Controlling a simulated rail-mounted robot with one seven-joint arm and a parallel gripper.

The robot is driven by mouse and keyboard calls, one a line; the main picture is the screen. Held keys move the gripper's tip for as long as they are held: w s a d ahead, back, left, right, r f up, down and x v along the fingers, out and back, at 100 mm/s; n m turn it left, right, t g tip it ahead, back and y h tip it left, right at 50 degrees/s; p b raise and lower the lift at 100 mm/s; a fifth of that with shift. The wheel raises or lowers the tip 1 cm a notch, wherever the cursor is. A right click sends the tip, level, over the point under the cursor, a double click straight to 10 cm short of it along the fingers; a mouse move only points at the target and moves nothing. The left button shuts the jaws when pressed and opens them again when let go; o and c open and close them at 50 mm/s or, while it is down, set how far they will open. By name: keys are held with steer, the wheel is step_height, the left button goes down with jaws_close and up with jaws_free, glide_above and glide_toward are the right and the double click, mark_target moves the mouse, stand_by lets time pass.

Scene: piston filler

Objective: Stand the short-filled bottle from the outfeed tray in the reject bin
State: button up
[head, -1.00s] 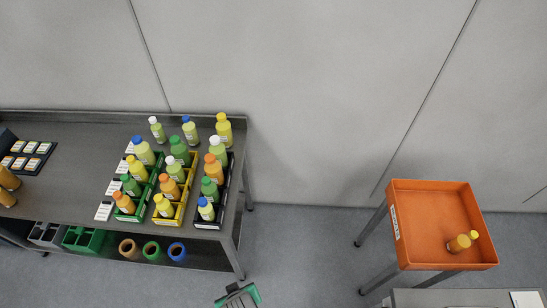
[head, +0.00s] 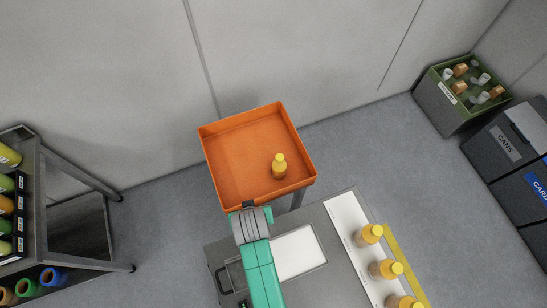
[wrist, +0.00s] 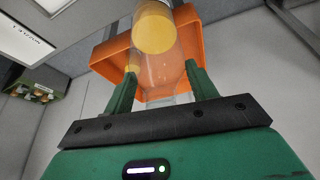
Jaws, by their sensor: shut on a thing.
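My gripper (head: 250,206) is at the near edge of the orange reject bin (head: 228,134) in the head view. In the wrist view my gripper (wrist: 163,88) is shut on a mostly clear bottle (wrist: 164,72) with a yellow cap, with the orange bin (wrist: 108,56) behind it. My arm and gripper hide this bottle in the head view. Another yellow-capped bottle (head: 279,168) is inside the bin, toward its right side. The white outfeed tray (head: 343,213) at lower right holds several yellow-capped orange-yellow bottles (head: 368,236) in a row.
A grey machine top with a white panel (head: 298,252) lies right of my arm. A shelf with bottles (head: 8,205) stands at left. A green crate (head: 440,105) and grey waste bins (head: 500,145) stand at right. The bin's left and far parts are empty.

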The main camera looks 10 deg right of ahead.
steer(key=w+d+f+m+g+h+b, duration=0.15)
steer(key=w+f+m+b, duration=0.35)
steer(key=w+b, duration=0.6)
steer(key=w+a+f+m+h+b, duration=0.15)
steer(key=w+f+m+b, duration=0.25)
steer(key=w+b, duration=0.8)
step_height(320, 180, down, 11)
steer(key=s+d+b, duration=0.1)
steer(key=s+b, duration=0.1)
steer(key=b, duration=0.3)
steer(key=shift+s+r, duration=0.15)
steer(key=shift+r, duration=0.05)
steer(key=o, duration=1.5)
steer(key=shift+c, duration=0.2)
steer(key=p+v, duration=0.4)
steer(key=v, duration=0.8)
steer(key=shift+r, duration=0.2)
